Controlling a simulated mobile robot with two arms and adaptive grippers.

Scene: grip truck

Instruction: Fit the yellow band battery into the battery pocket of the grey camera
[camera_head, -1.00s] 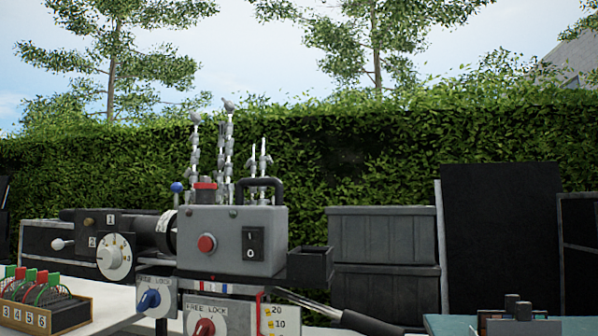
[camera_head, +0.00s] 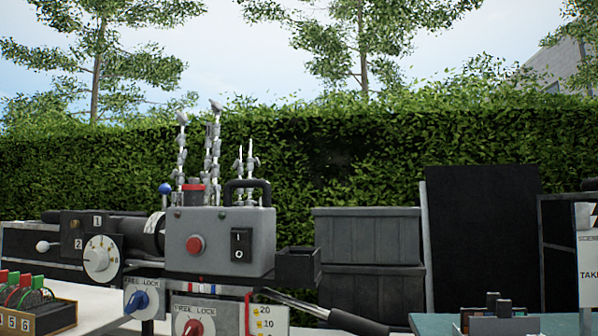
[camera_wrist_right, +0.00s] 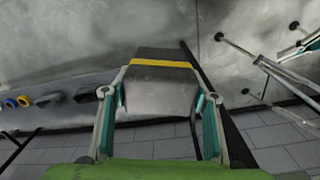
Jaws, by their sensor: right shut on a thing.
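The grey camera (camera_head: 220,241) stands left of centre in the head view, with a red button, a 1/0 switch and a black handle on top. An open black box-like holder (camera_head: 297,266) sticks out from its right side; I cannot tell whether this is the battery pocket. My right gripper (camera_wrist_right: 160,92) shows only in the right wrist view, its fingers shut on the yellow band battery (camera_wrist_right: 157,101). The battery has a pale body, a yellow band and a dark far end.
A tray of numbered plugs (camera_head: 40,308) lies at the lower left. Dark grey crates (camera_head: 368,240) and a black panel (camera_head: 482,235) stand behind. A teal surface (camera_head: 432,322) carries small dark items. The wrist view shows a worn metal surface (camera_wrist_right: 262,38) and paving (camera_wrist_right: 283,135).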

